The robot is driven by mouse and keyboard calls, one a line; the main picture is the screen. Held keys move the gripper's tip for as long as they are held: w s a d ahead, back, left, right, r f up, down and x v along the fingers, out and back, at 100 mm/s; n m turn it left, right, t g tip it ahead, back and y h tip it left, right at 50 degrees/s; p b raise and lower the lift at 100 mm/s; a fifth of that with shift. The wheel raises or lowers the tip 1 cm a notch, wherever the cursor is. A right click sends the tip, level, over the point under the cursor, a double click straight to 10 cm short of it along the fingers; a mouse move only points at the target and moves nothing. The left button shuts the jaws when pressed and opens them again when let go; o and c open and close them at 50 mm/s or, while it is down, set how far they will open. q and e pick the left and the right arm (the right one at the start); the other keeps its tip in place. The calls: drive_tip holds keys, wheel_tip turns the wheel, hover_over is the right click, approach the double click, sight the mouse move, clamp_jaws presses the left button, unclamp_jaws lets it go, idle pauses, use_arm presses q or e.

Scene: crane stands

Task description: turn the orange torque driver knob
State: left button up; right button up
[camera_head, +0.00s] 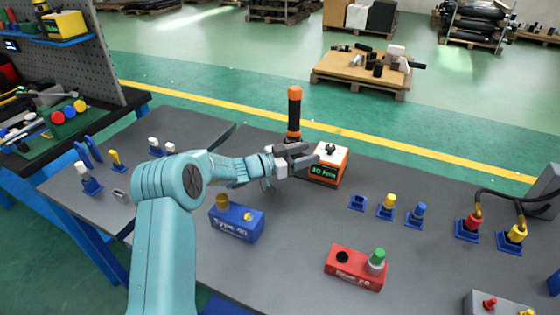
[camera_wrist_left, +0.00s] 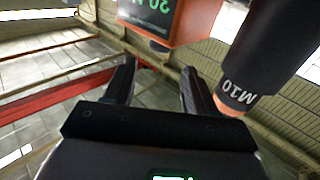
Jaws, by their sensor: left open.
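The torque driver box (camera_head: 325,173), orange with a white top and a green "30 Nm" display, stands near the table's back edge. A small dark knob (camera_head: 331,149) sits on its top. A black upright tool (camera_head: 294,112) with an orange top end stands just behind and left of it. My left gripper (camera_head: 314,153) is open and empty beside the box's top left, its fingers pointing at the knob. In the left wrist view, the box (camera_wrist_left: 168,22) is upside down beyond the fingers, and the black tool (camera_wrist_left: 268,50), marked M10, is at right. The knob's contact with the fingers is unclear.
A blue "Type 40" block (camera_head: 236,218) and a red block (camera_head: 355,268) with a green-topped plug stand in front. Small blue sockets with plugs (camera_head: 386,207) stand to the right. Hoses (camera_head: 515,200) are at the far right. The table between them is bare.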

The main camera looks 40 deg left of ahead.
use_arm(q)
drive_tip(key=v, duration=1)
drive_tip(key=shift+o, duration=0.2)
drive_tip(key=shift+s, duration=0.1)
drive_tip(key=shift+r, duration=0.15)
